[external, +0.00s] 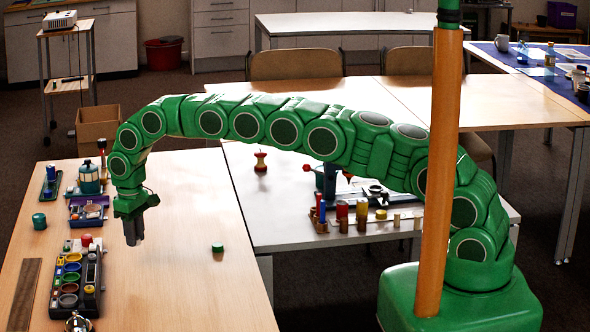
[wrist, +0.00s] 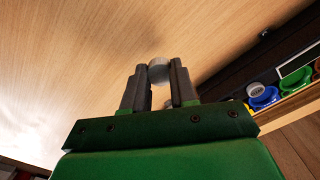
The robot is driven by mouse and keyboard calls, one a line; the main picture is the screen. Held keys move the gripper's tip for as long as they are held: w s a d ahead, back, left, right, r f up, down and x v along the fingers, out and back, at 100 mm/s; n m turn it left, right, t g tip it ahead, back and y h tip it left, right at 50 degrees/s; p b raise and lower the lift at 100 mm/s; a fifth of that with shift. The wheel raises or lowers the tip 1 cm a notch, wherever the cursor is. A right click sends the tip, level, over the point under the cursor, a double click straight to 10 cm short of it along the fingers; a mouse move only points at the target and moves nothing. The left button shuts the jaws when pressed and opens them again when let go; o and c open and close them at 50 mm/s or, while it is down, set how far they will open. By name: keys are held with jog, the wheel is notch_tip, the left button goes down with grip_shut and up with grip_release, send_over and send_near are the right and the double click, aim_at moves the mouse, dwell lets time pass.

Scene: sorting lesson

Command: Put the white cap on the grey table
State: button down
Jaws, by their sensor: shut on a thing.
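My gripper (external: 133,238) is above the wooden table on the left, pointing down. In the wrist view, my gripper (wrist: 159,76) is shut on a small white cap (wrist: 159,70), which shows between the two grey fingertips. I cannot make out the cap in the external view. The grey table (external: 280,228) stands right of the wooden table, behind my arm in part. My arm arches over it.
The wooden table (external: 180,275) holds a dark tray of coloured pots (external: 88,285), a green lidded pot (external: 39,221) and a small green cap (external: 217,247).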

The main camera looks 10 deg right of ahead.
aim_at(132, 261)
jog(key=shift+w+a+f, duration=0.4)
jog(key=shift+a+f, duration=0.25)
jog(key=shift+f, duration=0.15)
jog(key=shift+f, duration=0.1)
jog(key=shift+a+f, duration=0.1)
jog(key=shift+f, duration=0.05)
jog(key=shift+w+f, duration=0.15)
jog(key=shift+f, duration=1.4)
jog(key=shift+f, duration=0.15)
jog(key=c, duration=0.9)
grip_release()
notch_tip(132, 261, up, 12)
jog(key=shift+r, duration=0.2)
